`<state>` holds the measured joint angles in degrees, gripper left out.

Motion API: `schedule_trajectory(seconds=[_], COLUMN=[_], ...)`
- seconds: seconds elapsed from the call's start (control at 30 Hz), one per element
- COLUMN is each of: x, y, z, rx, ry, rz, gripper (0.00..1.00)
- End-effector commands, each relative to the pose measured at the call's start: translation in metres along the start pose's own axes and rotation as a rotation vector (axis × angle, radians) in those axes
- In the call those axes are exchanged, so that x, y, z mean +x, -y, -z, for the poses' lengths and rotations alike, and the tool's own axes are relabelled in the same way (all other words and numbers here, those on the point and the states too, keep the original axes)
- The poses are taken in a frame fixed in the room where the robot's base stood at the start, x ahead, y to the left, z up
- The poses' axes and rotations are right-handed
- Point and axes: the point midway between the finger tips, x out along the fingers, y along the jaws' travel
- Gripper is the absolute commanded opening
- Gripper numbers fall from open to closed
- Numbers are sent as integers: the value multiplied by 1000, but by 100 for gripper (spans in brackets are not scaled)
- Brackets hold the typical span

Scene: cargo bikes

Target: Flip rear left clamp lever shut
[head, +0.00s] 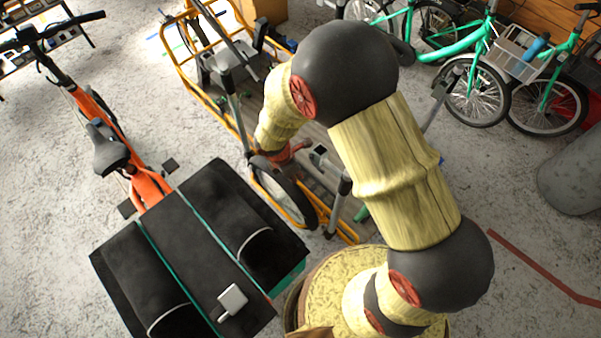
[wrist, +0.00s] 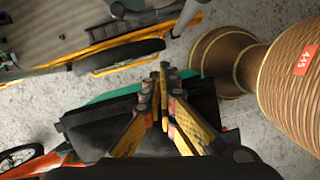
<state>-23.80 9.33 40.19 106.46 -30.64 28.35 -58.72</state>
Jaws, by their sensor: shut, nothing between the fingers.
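The yellow-framed cargo bike (head: 190,75) stands at the upper middle of the head view, with a grey deck, upright grey posts and a wheel (head: 285,192). Part of its yellow frame (wrist: 75,62) and a wheel (wrist: 120,57) show at the upper left of the wrist view. Small green parts (head: 362,212) show near its lower end; I cannot tell whether one is the rear left clamp lever. My gripper (wrist: 164,70) is shut and empty, pointing toward the bike. In the head view my arm hides part of the bike, and the fingertips are hard to make out.
An orange bike (head: 145,185) with black-and-teal bags (head: 185,250) stands close at the left. Green bikes (head: 480,65) are parked at the back right. A grey cylinder (head: 572,180) is at the right edge. Concrete floor (head: 510,190) is free on the right.

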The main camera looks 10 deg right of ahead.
Motion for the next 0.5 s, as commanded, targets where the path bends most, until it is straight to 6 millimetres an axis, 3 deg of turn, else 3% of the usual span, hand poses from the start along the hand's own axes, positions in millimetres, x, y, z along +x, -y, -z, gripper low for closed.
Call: schedule_trajectory(seconds=[0.2, 0.5], x=[-53, -94], y=[2, 5], z=[-1, -1], rx=[0, 0], ry=[0, 0], rz=[-4, 0], gripper=[0, 0])
